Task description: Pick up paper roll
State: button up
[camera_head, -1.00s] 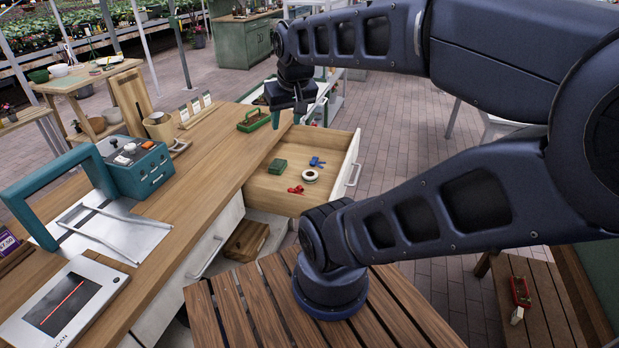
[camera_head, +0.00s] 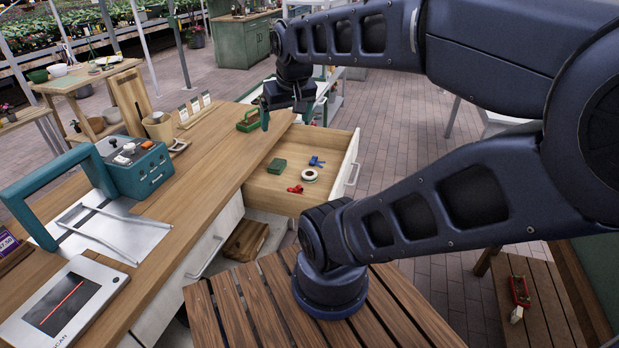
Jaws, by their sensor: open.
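A white roll (camera_head: 309,175) with a dark centre lies in the open drawer (camera_head: 270,196) of the wooden counter; it is the only roll I can make out. My gripper (camera_head: 282,118) hangs above the counter's back edge and the drawer's far left corner. It is open and empty, apart from the roll, up and to the left of it in the picture. One finger points down in front of the counter; the other is hard to make out.
Near the roll in the drawer lie a green box (camera_head: 277,166), a blue item (camera_head: 317,161) and a red item (camera_head: 295,189). A green tray (camera_head: 251,121) sits on the counter beside my gripper. My forearm passes above the drawer's right.

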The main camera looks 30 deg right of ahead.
jog(key=w+d+f+n+g+h, duration=0.25)
jog(key=w+d, duration=0.25)
jog(key=w, duration=0.6)
jog(key=n+g+y, duration=0.1)
jog(key=n+g, duration=0.1)
jog(key=n, duration=1.1)
send_over(309, 173)
jog(key=a, duration=0.1)
notch_tip(309, 173, down, 34)
jog(key=shift+s+d+f, duration=0.1)
jog(key=shift+d+f, duration=0.05)
jog(key=shift+f, duration=1.55)
jog(key=shift+s+d+f, duration=0.1)
jog(key=shift+d+f, duration=0.05)
jog(key=shift+f, duration=1.6)
jog(key=shift+d+f, duration=0.15)
jog(key=shift+f, duration=1.55)
jog(key=c, duration=1.1)
jog(key=shift+r, duration=0.15)
